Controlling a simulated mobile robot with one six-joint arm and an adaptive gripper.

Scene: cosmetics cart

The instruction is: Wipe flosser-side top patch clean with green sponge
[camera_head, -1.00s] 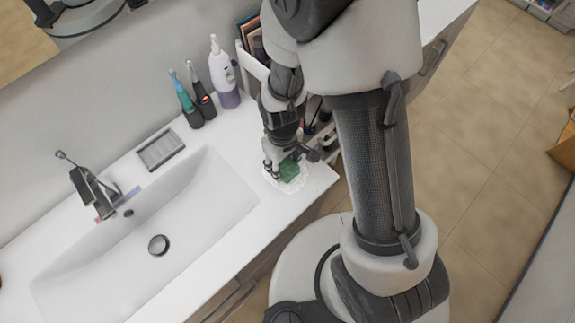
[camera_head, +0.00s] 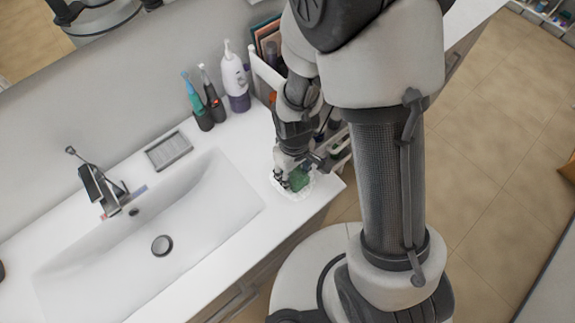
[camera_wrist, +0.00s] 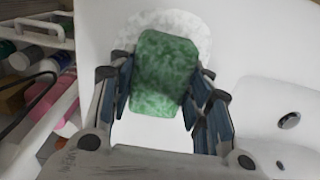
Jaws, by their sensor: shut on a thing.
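The green sponge (camera_head: 298,179) is held between the fingers of my gripper (camera_head: 288,178), at the right end of the white sink top. My gripper (camera_wrist: 160,95) is shut on the sponge, which also shows in the wrist view (camera_wrist: 165,65). A whitish foamy patch (camera_head: 281,188) lies on the counter under and around the sponge; its far part (camera_wrist: 178,20) shows beyond the sponge in the wrist view. The sponge hides the middle of the patch. The white flosser (camera_head: 235,78) with a purple base stands at the back of the counter, beyond my gripper.
Two electric toothbrushes, one teal (camera_head: 195,103) and one black (camera_head: 211,96), stand left of the flosser. A soap tray (camera_head: 168,150), faucet (camera_head: 100,188) and basin (camera_head: 190,215) lie to the left. A cart with bottles (camera_wrist: 40,60) stands close beside the counter end.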

